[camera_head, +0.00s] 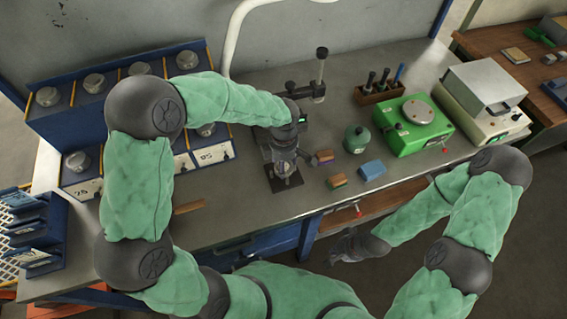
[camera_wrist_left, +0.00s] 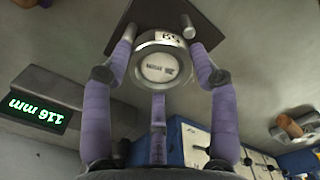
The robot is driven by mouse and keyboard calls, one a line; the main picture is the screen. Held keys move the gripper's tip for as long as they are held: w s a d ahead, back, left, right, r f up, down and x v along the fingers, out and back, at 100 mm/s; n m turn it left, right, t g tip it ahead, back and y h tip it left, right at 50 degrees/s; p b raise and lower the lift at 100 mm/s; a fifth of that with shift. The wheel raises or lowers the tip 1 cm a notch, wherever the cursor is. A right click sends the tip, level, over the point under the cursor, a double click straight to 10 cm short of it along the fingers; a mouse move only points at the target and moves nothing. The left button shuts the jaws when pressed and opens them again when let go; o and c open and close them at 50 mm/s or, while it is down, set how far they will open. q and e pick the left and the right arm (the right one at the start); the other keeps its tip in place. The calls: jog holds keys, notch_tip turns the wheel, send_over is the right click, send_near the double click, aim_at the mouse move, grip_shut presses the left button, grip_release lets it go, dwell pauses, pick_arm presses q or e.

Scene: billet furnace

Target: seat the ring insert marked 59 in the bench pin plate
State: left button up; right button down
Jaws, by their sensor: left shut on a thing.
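My left gripper (camera_head: 286,162) is over the dark pin plate (camera_head: 291,183) near the bench's front edge. In the left wrist view, its purple fingers (camera_wrist_left: 160,68) are shut around a metal ring insert (camera_wrist_left: 145,44). The ring's white label is upside down there and seems to read 59. A pale disc with small lettering shows inside the ring. The dark plate (camera_wrist_left: 140,12) shows behind it; I cannot tell whether ring and plate touch. My right gripper (camera_head: 357,246) hangs in front of the bench, away from the plate; its finger state is unclear.
A display (camera_wrist_left: 40,113) reads 116 mm, upside down. A blue rack (camera_head: 75,115) with round metal pieces stands left.

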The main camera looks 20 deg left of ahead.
pick_arm(q)
jog(key=shift+s+f, duration=0.25)
jog(key=shift+f, duration=0.15)
jog(key=shift+s+f+b, duration=0.25)
jog(key=shift+f+b, duration=0.1)
jog(key=shift+w+r+p, duration=0.3)
jog(key=shift+r+p, duration=0.1)
jog(key=shift+r, duration=0.4)
jog(key=shift+w+r, duration=0.15)
jog(key=shift+r, duration=0.05)
jog(key=shift+w, duration=0.1)
dwell(0.6)
jog(key=shift+f+b, duration=0.3)
jog(key=shift+b, duration=0.25)
